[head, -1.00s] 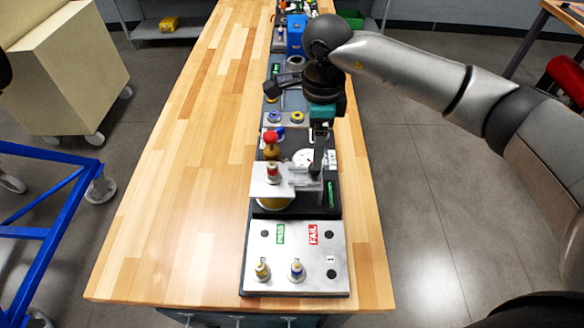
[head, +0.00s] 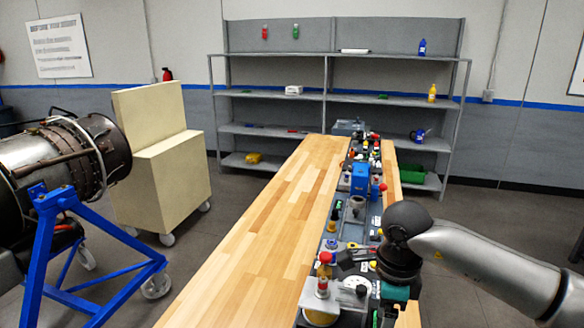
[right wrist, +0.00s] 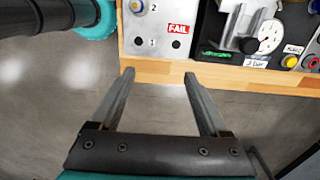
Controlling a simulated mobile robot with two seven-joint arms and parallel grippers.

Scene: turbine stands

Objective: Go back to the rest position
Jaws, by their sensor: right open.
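My right gripper (right wrist: 158,75) is open and empty in the right wrist view. Its two fingers point toward the table's edge, with bare floor between them. In the head view, my right arm comes in from the right, and its dark wrist and teal gripper body (head: 396,292) are near the right edge of the table. The fingertips cannot be made out clearly there. My left gripper is in neither view.
The wooden table (head: 262,235) has a clear left side. A row of stands with coloured parts, including a blue block (head: 360,180), runs along its right. A plate with a FAIL label (right wrist: 178,29) lies near the edge. A turbine (head: 70,155) and shelves (head: 270,110) stand beyond.

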